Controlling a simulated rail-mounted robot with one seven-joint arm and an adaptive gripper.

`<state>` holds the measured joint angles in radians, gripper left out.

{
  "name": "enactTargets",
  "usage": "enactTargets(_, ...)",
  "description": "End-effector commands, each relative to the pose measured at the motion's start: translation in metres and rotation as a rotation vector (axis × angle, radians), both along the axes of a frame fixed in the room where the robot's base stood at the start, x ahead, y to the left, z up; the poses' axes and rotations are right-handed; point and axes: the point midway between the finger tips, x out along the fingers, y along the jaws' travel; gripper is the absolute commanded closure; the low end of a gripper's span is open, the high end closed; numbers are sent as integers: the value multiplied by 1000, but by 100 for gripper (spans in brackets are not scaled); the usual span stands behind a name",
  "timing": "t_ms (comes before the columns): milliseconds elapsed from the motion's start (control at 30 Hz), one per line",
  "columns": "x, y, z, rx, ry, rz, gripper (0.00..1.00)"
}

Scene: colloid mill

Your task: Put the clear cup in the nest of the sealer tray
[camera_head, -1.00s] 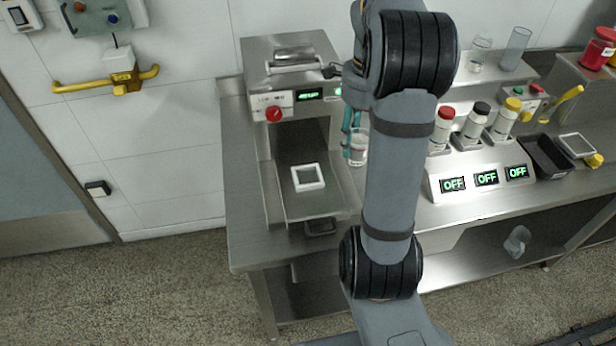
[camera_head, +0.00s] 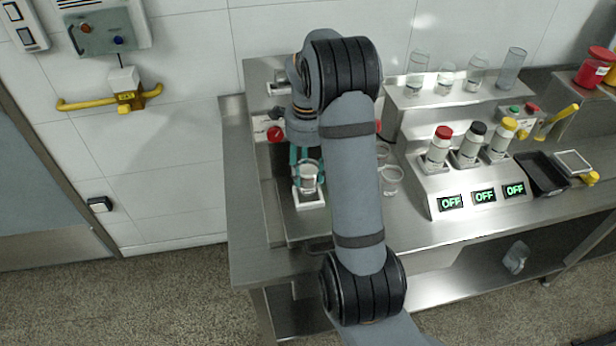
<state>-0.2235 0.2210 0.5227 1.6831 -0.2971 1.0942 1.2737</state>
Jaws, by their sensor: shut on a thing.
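The clear cup (camera_head: 308,180) is upright in my gripper (camera_head: 304,163), whose teal fingers are shut on it. The cup appears over the white square nest (camera_head: 311,203) on the sealer tray (camera_head: 291,220). I cannot tell whether the cup's base is inside the nest or just above it. The nest's front edge shows below the cup, and its back part is hidden. My arm covers much of the sealer (camera_head: 259,90) and the right side of the tray.
Two clear cups (camera_head: 391,180) stand on the bench just right of my arm. A dispenser with three capped bottles (camera_head: 471,145) and OFF displays is further right. Clear tumblers (camera_head: 445,78) stand on the shelf behind. The bench left of the sealer is clear (camera_head: 243,190).

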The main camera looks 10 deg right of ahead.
Motion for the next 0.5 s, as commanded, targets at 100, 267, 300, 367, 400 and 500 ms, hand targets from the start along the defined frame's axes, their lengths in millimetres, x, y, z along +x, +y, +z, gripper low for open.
enactTargets(100, -2, 0, -18, 0, 7, 0, 92)
enactTargets(267, -1, 0, -30, 0, 2, 0, 92)
enactTargets(300, -1, 0, -30, 0, 2, 0, 92)
enactTargets(367, -1, 0, -30, 0, 1, 0, 92)
enactTargets(400, -1, 0, -30, 0, 1, 0, 92)
enactTargets(500, -1, -1, -31, 0, 1, 0, 92)
